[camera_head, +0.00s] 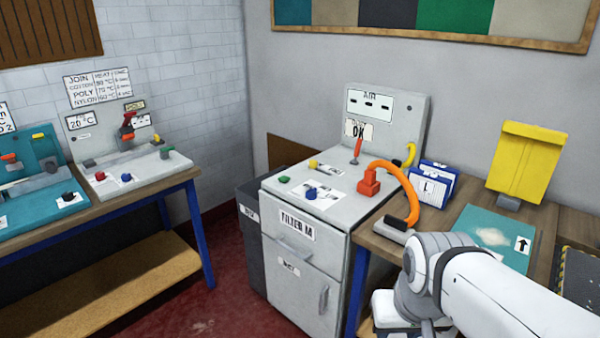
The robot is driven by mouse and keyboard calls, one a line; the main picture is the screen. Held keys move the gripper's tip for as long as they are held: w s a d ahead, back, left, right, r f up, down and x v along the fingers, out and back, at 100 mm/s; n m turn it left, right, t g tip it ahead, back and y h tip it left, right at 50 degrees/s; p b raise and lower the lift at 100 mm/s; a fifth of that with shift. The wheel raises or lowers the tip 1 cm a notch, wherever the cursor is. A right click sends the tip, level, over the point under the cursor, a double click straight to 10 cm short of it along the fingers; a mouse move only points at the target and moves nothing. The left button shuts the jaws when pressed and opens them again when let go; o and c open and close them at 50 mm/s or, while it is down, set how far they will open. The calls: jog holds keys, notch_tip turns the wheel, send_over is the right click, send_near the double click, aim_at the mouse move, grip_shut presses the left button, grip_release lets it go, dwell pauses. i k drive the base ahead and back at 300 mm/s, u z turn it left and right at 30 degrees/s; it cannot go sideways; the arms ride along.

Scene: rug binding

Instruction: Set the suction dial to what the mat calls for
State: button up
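The grey-white cabinet (300,262), marked FILTER M, has an upright panel (412,122) headed AIR at its back. A blue knob (311,193) sits on a white printed label on its top. It may be the suction dial; its setting is too small to read. A teal mat (467,224) with a pale patch and a white arrow card (522,245) lies on the bench at right. No legible setting shows on it. My white arm reaches in from the lower right, in front of the bench. Its fingertips are not discernible.
An orange hose (412,200) arches from a red block (369,184) to a grey nozzle on the bench. The cabinet also has a green button (284,180), a yellow knob (314,163) and a red lever (357,150). A yellow holder (527,160) stands behind the mat. Red floor lies open at left.

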aim_at(310, 194)
jog(key=z, duration=0.05)
jog(key=i, duration=1.15)
jog(key=z, duration=0.6)
